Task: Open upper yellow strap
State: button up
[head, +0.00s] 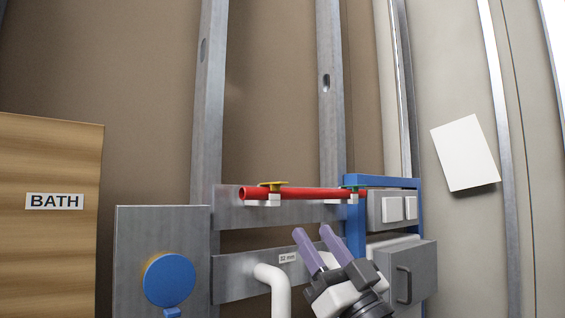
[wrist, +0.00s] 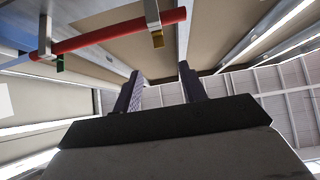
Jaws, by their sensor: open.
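A yellow strap (head: 273,185) lies across the top of the red pipe (head: 310,193), near its left end, above a white clip. It is the only yellow strap I see. In the wrist view a yellow tab (wrist: 158,40) shows at the clip's end, beside the red pipe (wrist: 120,33). I cannot tell whether the strap is fastened. My gripper (head: 314,232) has two purple fingers, apart and empty, below the pipe and right of the yellow strap. In the wrist view my gripper (wrist: 160,72) points past the pipe and touches nothing.
A green strap (head: 352,188) sits near the pipe's right end, by a blue frame (head: 355,225) with grey boxes. A white pipe (head: 273,285) is below, left of my gripper. A grey panel with a blue disc (head: 169,280) stands left. The space above the red pipe looks clear.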

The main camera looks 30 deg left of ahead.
aim_at(273, 183)
jog(key=p+x, duration=0.4)
jog(key=x, duration=0.9)
jog(key=shift+w+a+r, duration=0.15)
jog(key=shift+a+r, duration=0.1)
jog(key=shift+c, duration=0.3)
grip_shut()
